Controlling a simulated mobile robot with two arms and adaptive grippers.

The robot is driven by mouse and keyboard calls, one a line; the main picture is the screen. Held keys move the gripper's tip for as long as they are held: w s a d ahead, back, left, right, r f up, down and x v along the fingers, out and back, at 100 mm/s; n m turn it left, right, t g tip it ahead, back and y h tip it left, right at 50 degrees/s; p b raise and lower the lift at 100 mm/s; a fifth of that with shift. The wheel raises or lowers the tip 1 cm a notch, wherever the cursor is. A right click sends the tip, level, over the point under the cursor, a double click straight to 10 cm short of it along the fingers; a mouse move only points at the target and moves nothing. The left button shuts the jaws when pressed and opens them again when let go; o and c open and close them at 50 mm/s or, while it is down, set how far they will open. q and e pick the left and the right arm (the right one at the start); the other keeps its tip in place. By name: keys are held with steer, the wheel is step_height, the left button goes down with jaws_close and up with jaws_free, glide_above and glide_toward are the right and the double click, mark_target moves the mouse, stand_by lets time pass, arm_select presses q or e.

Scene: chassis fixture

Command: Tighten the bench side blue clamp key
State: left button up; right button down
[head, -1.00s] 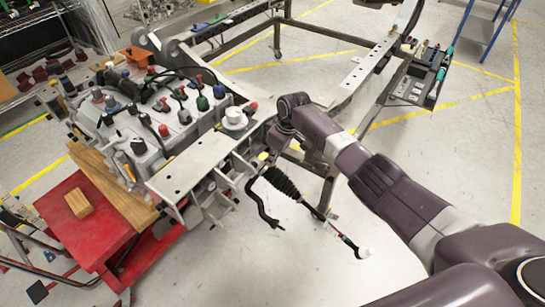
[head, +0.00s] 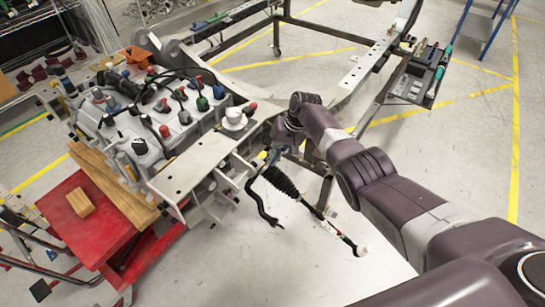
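My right arm comes in from the lower right. Its gripper (head: 274,154) is small and pointed down at the frame's edge, just right of the pale metal plate, near a small yellow part. I cannot make out its fingers clearly, or whether they touch anything. No blue clamp key can be told for certain; that spot is partly hidden by my wrist. A blue-topped knob (head: 218,91) stands among red, green and black ones on the grey engine block (head: 165,115). My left gripper is not in view.
The pale chassis plate (head: 190,166) lies left of my gripper. A steering rod with a black bellows (head: 283,181) hangs below it. A red cart (head: 80,225) with a wood block (head: 80,203) is at lower left. A tool tray (head: 418,78) stands at upper right.

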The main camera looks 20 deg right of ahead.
steer(key=m+y+p, duration=0.1)
steer(key=m+p, duration=0.1)
steer(key=m, duration=0.4)
steer(key=shift+d+r+t, duration=0.1)
steer(key=shift+t, duration=0.2)
steer(key=shift+w+m, duration=0.1)
steer(key=shift+m, duration=0.2)
steer(key=c, duration=2.2)
jaws_free()
steer(key=shift+o, duration=0.2)
steer(key=v, duration=1.2)
steer(key=shift+d, duration=0.1)
